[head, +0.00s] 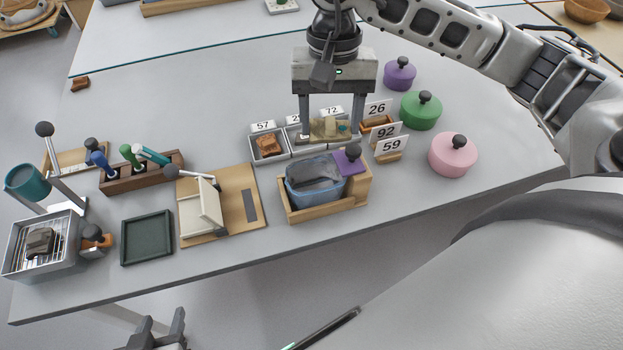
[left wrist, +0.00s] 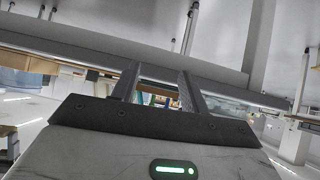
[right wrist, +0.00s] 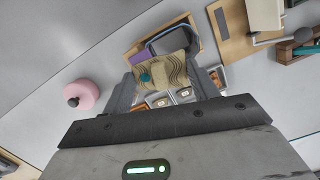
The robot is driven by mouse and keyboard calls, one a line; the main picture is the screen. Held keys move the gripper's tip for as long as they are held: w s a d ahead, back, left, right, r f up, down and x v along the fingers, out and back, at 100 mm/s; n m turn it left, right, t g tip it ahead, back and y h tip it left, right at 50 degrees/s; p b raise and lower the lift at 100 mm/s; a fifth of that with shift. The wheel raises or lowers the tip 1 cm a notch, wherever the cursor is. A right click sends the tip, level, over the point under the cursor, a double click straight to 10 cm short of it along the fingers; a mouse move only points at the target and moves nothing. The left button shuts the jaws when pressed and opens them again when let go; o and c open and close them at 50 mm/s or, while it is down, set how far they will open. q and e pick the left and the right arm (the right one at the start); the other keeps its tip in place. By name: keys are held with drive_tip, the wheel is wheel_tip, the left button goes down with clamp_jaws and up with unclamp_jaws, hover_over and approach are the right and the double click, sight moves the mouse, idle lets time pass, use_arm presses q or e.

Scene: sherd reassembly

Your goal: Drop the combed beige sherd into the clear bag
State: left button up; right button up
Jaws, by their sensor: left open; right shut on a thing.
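The combed beige sherd (right wrist: 172,70) shows dark wavy lines and a teal spot in the right wrist view. My right gripper (right wrist: 162,84) is shut on it. In the head view my right gripper (head: 331,130) holds the sherd (head: 329,125) over the row of numbered grey trays, behind the wooden box. My left gripper (head: 160,328) is open and empty, low at the front edge of the head view, below the table. In the left wrist view its fingers (left wrist: 158,82) stand apart with nothing between them.
A tray marked 57 (head: 268,158) holds a brown sherd (head: 269,144). Cards 26, 92 and 59 (head: 391,146) stand to the right. Pink (head: 452,155), green and purple lidded pots stand beyond them.

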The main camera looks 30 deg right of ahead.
sight(329, 136)
wheel_tip(329, 136, down, 4)
drive_tip(key=shift+f+b, duration=0.1)
drive_tip(key=shift+b, duration=0.75)
drive_tip(key=shift+f, duration=0.5)
use_arm(q)
drive_tip(key=shift+w+d+f, duration=0.1)
drive_tip(key=shift+w+f, duration=0.15)
drive_tip(key=shift+w, duration=0.2)
use_arm(e)
drive_tip(key=o, duration=1.1)
drive_tip(key=shift+r, duration=0.1)
